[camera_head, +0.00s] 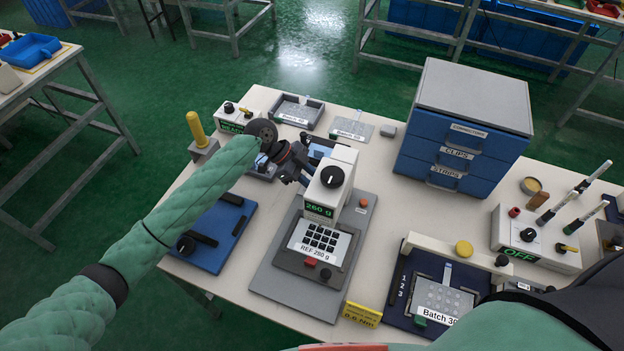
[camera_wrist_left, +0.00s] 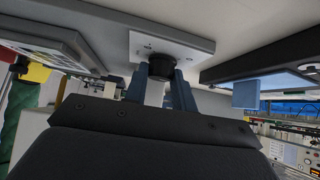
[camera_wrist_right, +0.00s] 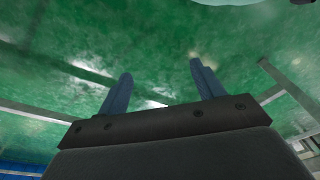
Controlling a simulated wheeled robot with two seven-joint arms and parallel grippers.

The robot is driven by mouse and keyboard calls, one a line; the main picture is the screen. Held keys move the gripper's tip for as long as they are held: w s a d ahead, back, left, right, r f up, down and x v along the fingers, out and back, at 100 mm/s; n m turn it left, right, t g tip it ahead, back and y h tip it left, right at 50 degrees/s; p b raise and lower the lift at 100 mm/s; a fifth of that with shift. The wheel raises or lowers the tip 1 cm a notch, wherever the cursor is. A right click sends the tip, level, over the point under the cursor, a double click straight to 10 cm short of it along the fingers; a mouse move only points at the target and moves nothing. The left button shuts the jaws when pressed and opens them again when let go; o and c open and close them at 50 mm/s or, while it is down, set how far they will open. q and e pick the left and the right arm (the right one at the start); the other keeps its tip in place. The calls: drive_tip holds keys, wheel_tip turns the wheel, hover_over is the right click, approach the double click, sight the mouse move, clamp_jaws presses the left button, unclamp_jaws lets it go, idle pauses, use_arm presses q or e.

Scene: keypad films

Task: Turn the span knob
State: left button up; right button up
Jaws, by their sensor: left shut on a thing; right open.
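The grey-based scale (camera_head: 270,270) stands mid-table with a white head, a green readout (camera_head: 320,209) of 260 g and a black knob (camera_head: 332,177) with a white mark on its top. My left gripper (camera_head: 303,170) reaches to the left side of that head. In the left wrist view its blue fingers (camera_wrist_left: 160,80) are shut on a round black knob (camera_wrist_left: 161,64) before a white marked plate (camera_wrist_left: 180,47). I cannot tell whether this is the top knob. My right gripper (camera_wrist_right: 158,76) is open and empty, with green floor behind it.
A keypad film (camera_head: 318,243) lies on the scale. A blue drawer unit (camera_head: 455,150) stands at the back right. A blue board (camera_head: 222,235) lies left, and a dark Batch fixture (camera_head: 405,275) lies right. A switch box (camera_head: 535,235) showing OFF stands at the far right.

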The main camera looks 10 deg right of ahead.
use_arm(q)
drive_tip(key=o, duration=1)
use_arm(e)
drive_tip(key=shift+s+f, duration=0.1)
use_arm(q)
drive_tip(key=shift+w+a+r, duration=0.1)
drive_tip(key=shift+w+a+r+b, duration=0.15)
drive_tip(key=shift+a+r+b, duration=0.05)
drive_tip(key=shift+b, duration=0.1)
drive_tip(key=b+v, duration=0.2)
drive_tip(key=v, duration=0.4)
drive_tip(key=shift+a+r, duration=0.25)
drive_tip(key=shift+r, duration=0.05)
use_arm(e)
wheel_tip(320, 180, up, 10)
drive_tip(key=w+a, duration=0.1)
drive_tip(key=w, duration=0.1)
drive_tip(key=shift+w+a+f, duration=0.25)
drive_tip(key=shift+w+a, duration=0.05)
drive_tip(key=shift+a, duration=0.1)
